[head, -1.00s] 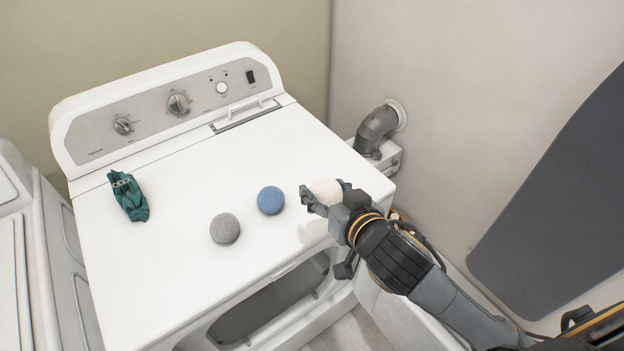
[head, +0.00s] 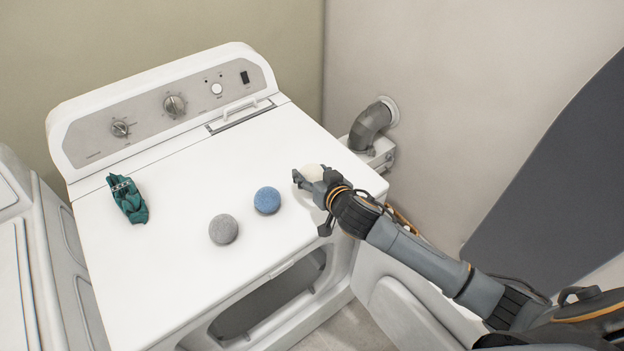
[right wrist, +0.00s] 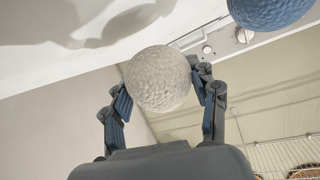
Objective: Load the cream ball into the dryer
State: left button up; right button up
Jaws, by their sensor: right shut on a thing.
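The cream ball (head: 313,172) is between the fingers of my right gripper (head: 310,180), above the right part of the dryer top. In the right wrist view the cream ball (right wrist: 158,78) sits between both fingers of the right gripper (right wrist: 162,90), which is shut on it. The white dryer (head: 170,270) fills the middle of the head view. Its door (head: 400,305) stands open at the lower right, and the dark drum opening (head: 270,300) shows at the front. My left gripper is not in view.
A blue ball (head: 267,200) and a grey ball (head: 223,229) rest on the dryer top, left of the right gripper. A bunched green cloth (head: 128,200) lies farther left. A grey vent pipe (head: 369,125) stands behind the right side. Another white appliance (head: 15,250) is at the left.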

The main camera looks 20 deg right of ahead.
jog(key=shift+f, duration=1.35)
jog(key=shift+f, duration=0.2)
jog(key=o, duration=1.1)
